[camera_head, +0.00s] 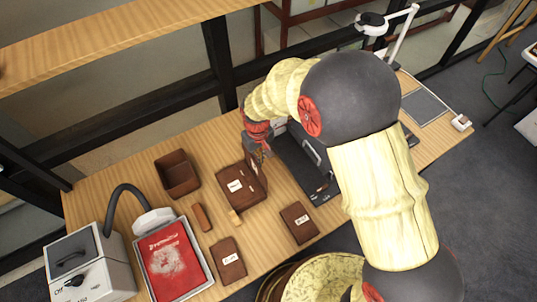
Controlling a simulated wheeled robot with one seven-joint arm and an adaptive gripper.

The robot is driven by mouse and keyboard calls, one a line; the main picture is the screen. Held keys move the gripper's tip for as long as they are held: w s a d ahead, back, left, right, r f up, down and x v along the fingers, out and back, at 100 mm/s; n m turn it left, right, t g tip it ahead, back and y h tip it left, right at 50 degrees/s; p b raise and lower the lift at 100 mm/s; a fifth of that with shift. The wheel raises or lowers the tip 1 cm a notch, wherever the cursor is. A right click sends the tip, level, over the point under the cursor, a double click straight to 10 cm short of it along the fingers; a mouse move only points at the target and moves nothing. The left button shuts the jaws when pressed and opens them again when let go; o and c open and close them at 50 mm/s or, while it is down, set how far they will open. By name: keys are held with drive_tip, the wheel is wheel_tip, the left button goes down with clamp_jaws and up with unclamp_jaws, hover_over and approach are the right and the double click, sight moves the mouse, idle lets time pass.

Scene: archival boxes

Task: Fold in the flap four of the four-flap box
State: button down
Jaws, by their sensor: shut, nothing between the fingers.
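The four-flap box (236,188) is a brown leather-like box with a white label, on the wooden table at the centre. One flap (258,168) stands raised along its right far side. The side of the box toward me looks flat and closed. My gripper (260,151) is shut and empty. It is at the raised flap's upper edge, beyond the box's far right corner. Whether it touches the flap I cannot tell.
An open brown box (177,174) stands to the left. Brown labelled boxes lie in front (228,260) and to the right (299,222). A small wooden block (235,217) sits by the box's near edge. A black device (306,168) stands close on the right.

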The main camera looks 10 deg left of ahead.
drive_tip(key=shift+s+a, duration=0.8)
drive_tip(key=shift+a, duration=0.3)
wheel_tip(320, 180, up, 10)
drive_tip(key=w+d+p, duration=0.2)
drive_tip(key=p, duration=0.4)
drive_tip(key=shift+d, duration=0.25)
drive_tip(key=s+d+r+m+t+b, duration=0.2)
drive_tip(key=s+d+r+b, duration=0.2)
drive_tip(key=d, duration=0.5)
drive_tip(key=s+d+r+m+t+b, duration=0.1)
drive_tip(key=s+d+r+m+b, duration=0.2)
drive_tip(key=s+d+r, duration=0.3)
drive_tip(key=s+d+r+m+t+b, duration=0.2)
drive_tip(key=s+d+r+b, duration=0.3)
drive_tip(key=s+d, duration=0.3)
drive_tip(key=d, duration=0.4)
drive_tip(key=shift+s+d+r+t+b, duration=0.2)
drive_tip(key=shift+d+r+t+b, duration=0.1)
drive_tip(key=shift+d+r+b, duration=0.1)
drive_tip(key=shift+a, duration=0.15)
